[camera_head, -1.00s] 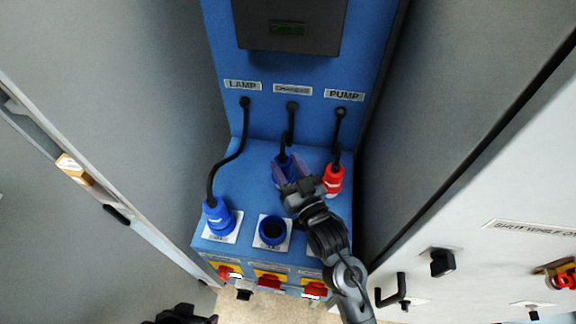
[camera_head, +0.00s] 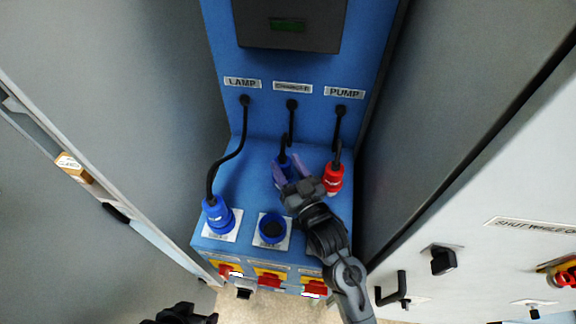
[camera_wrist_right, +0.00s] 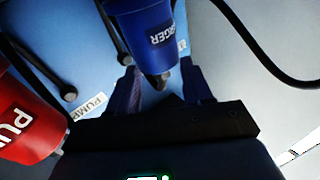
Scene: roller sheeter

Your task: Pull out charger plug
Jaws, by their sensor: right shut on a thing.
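The blue charger plug (camera_head: 283,163) is between the fingers of my right gripper (camera_head: 290,173), above the rear of the blue panel and clear of the sockets. In the right wrist view the plug (camera_wrist_right: 143,32) shows its "CHARGER" label, partly cut off, and my right gripper's fingers (camera_wrist_right: 162,88) stand on both sides of its lower end. The middle round blue socket (camera_head: 272,229) has no plug in it. A dark part of my left gripper (camera_head: 182,314) shows at the bottom edge; its fingers cannot be made out.
The blue lamp plug (camera_head: 217,216) sits in the left socket. The red pump plug (camera_head: 333,178) stands close to the right of my right gripper. Black cables run up to the back panel. Red switches (camera_head: 269,281) line the front edge. Grey cabinet walls close in both sides.

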